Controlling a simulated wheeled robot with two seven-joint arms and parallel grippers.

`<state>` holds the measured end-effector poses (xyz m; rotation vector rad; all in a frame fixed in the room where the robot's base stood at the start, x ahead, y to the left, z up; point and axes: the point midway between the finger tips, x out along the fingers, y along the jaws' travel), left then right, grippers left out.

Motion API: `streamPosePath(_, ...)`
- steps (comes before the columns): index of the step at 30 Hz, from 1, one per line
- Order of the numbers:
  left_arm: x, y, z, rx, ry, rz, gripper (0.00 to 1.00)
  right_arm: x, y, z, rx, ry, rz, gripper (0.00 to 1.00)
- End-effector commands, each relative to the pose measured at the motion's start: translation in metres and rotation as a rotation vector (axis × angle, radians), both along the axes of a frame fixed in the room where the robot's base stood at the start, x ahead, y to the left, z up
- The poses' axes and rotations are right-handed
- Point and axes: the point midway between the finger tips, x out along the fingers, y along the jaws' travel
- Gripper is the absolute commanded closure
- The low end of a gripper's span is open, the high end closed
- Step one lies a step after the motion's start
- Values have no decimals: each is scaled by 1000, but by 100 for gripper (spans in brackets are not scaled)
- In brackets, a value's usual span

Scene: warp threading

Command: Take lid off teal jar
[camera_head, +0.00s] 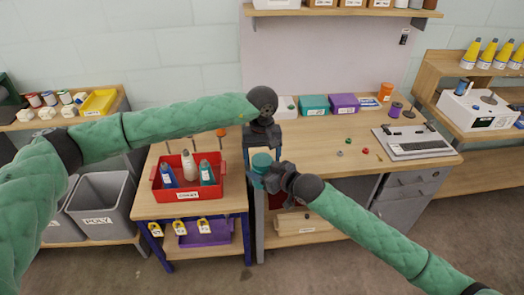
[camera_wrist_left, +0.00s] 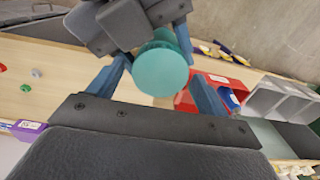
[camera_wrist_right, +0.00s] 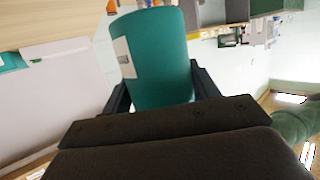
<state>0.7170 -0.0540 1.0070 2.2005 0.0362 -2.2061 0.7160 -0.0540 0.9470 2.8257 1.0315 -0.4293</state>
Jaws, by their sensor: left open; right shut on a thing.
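The teal jar (camera_wrist_right: 157,55) has a pale label and is held above the gap between the red-bin table and the workbench. My right gripper (camera_head: 270,178) is shut on the jar's body. The jar's round teal lid (camera_wrist_left: 161,70) shows in the left wrist view, and it also shows in the head view (camera_head: 262,160). My left gripper (camera_head: 263,149) is open over the lid end, with its blue fingers on either side of the lid. I cannot tell whether they touch it. Part of the jar body is hidden behind my right gripper.
A red bin (camera_head: 156,183) with several bottles stands on the table at left. The workbench (camera_head: 318,158) at right carries teal and purple boxes, small coloured pieces and a grey keyboard-like device (camera_head: 408,148). Its front middle is mostly clear. Grey bins (camera_head: 97,219) stand far left.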

Motion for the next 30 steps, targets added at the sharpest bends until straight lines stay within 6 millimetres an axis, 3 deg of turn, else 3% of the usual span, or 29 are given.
streamPosePath(5, 0, 0, 0, 0, 0, 0, 24, 0, 0, 1, 1, -1, 0, 100)
streamPosePath(12, 0, 0, 0, 0, 0, 0, 67, 0, 0, 1, 1, -1, 0, 100)
streamPosePath(20, 0, 0, 0, 0, 0, 65, 67, 0, 0, 1, 1, -1, 0, 100)
streamPosePath(30, 0, 0, 1, 1, 0, 538, 67, 0, 0, 0, 1, -1, 0, 100)
